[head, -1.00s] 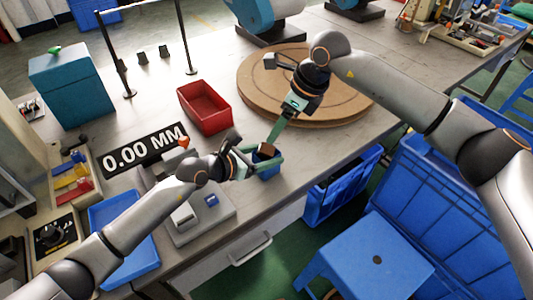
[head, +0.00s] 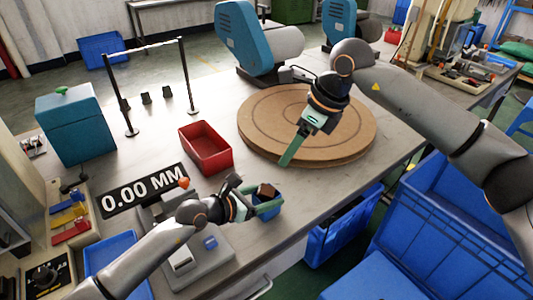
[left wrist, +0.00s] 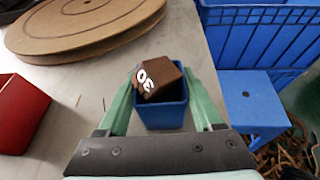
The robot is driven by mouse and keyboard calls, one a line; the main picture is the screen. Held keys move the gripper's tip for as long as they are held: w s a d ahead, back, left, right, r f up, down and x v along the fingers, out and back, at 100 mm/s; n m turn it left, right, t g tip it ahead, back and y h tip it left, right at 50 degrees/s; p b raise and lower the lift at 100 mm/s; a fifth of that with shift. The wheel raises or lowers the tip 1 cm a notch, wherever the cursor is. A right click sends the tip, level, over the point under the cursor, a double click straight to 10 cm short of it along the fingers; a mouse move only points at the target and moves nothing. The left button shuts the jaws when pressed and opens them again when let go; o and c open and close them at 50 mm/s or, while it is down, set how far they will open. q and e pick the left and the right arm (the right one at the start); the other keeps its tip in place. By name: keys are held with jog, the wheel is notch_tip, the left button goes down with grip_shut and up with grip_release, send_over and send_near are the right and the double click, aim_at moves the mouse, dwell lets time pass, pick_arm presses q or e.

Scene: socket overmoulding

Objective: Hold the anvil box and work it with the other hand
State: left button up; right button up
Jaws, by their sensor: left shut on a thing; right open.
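My left gripper (head: 262,204) is shut on a small blue box (head: 270,211), held near the front edge of the workbench. In the left wrist view the blue box (left wrist: 163,117) sits between the green fingers of my left gripper (left wrist: 163,110). A brown block (left wrist: 157,78) with the white number 30 sits tilted in the box's top and sticks out above the rim. The block shows small in the head view (head: 267,190). My right gripper (head: 289,155) is open and empty, pointing down near the round turntable's front edge, apart from the box.
A round brown turntable (head: 265,120) lies behind the box. A red bin (head: 206,149) stands to the left. A scale-like device with a 0.00 MM display (head: 143,190) is beside my left arm. Blue crates (head: 340,225) stand below the bench front.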

dwell(0.3)
pick_arm(q)
jog(key=o, duration=1.4)
jog(key=v, duration=1.2)
jog(key=shift+s, duration=0.1)
